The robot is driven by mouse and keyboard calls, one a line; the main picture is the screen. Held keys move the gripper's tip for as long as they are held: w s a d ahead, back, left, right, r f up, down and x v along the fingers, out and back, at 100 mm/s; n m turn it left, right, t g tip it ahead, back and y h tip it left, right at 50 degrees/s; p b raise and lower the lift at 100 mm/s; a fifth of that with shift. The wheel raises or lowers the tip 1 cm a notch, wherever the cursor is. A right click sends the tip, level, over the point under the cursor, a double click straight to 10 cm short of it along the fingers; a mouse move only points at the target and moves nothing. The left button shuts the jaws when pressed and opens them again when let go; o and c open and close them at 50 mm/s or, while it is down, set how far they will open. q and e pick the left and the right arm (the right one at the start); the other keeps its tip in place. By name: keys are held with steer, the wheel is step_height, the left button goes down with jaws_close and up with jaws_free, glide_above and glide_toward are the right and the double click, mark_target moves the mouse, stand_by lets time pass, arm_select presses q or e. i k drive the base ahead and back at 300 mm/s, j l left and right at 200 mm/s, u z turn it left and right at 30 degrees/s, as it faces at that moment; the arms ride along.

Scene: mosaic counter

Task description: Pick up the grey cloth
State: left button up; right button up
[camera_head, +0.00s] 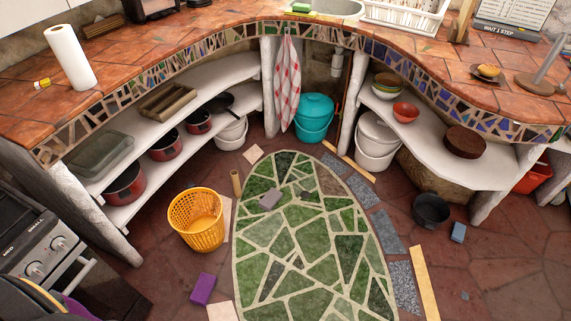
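A small grey piece (270,199) lies on the green mosaic floor panel (318,270), left of its middle line. It looks like a folded cloth or a flat block; I cannot tell which at this size. A red and white checked towel (287,85) hangs from the counter edge above the floor. Neither of my grippers shows in the head view.
An orange basket (196,222) stands left of the panel, with a purple block (202,289) below it. A teal bucket (314,115) and white bucket (377,135) stand under the counter (180,45). A black bowl (431,210) and loose planks lie to the right.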

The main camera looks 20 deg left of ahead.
mark_target(272, 197)
steer(key=i+u, duration=0.15)
steer(key=i, duration=0.3)
steer(key=i+l+u, duration=0.2)
steer(key=i, duration=0.25)
steer(key=i+l+u, duration=0.15)
steer(key=i, duration=0.3)
steer(key=i+l+u, duration=0.15)
steer(key=i, duration=0.3)
